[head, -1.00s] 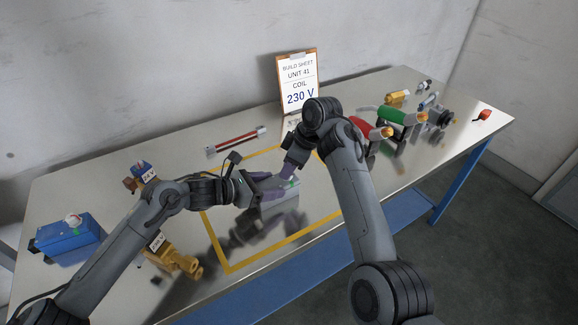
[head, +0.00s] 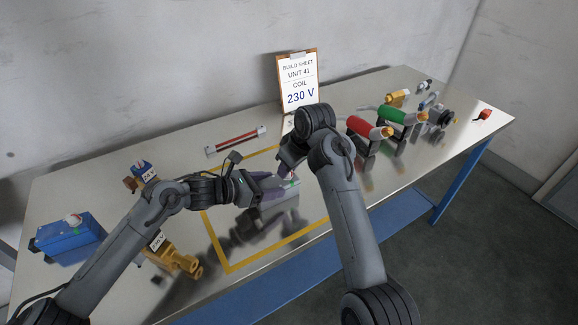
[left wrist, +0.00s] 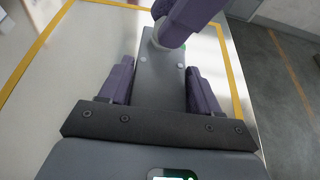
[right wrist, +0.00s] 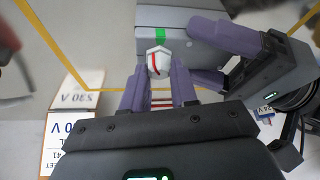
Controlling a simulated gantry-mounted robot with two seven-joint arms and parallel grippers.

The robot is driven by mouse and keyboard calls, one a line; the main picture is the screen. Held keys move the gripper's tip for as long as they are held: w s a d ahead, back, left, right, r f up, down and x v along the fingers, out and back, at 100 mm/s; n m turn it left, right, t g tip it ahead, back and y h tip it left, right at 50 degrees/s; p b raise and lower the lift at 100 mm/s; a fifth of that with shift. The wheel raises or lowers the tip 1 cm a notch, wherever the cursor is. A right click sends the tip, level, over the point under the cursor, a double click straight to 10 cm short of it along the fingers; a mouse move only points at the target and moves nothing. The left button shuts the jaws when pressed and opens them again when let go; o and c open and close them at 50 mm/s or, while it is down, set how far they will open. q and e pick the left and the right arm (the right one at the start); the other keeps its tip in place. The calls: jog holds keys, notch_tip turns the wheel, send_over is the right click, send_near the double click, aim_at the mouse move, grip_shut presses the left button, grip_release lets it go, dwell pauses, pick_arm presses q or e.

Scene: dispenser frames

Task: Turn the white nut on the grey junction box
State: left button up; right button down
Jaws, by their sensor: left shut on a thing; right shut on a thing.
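The grey junction box (left wrist: 160,85) lies between the purple fingers of my left gripper (left wrist: 160,85), which is shut on it. It also shows in the right wrist view (right wrist: 190,50), with a green mark on its edge. The white nut (right wrist: 157,58) has a red line across it and sits at the side of the box. My right gripper (right wrist: 159,75) is shut on the nut, one finger on each side. In the head view, my left gripper (head: 272,190) shows at the box, while the nut is mostly hidden by my right gripper.
A yellow outline (head: 215,245) surrounds the work area on the metal table. A 230 V build sheet (head: 298,80) stands behind. Red (head: 365,126) and green (head: 395,115) cylinders are at right; a blue unit (head: 70,238) and brass valve (head: 175,260) are at left.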

jog(key=m+h, duration=0.1)
jog(key=m, duration=0.2)
jog(key=m+t+h, duration=0.1)
jog(key=m, duration=0.1)
jog(key=shift+a+m, duration=0.1)
jog(key=shift+m, duration=0.3)
dwell(0.4)
jog(key=c, duration=0.9)
grip_release()
jog(key=shift+o, duration=0.2)
jog(key=shift+r, duration=0.1)
notch_tip(320, 180, up, 10)
pick_arm(q)
jog(key=o, duration=1.2)
jog(key=shift+o, duration=0.2)
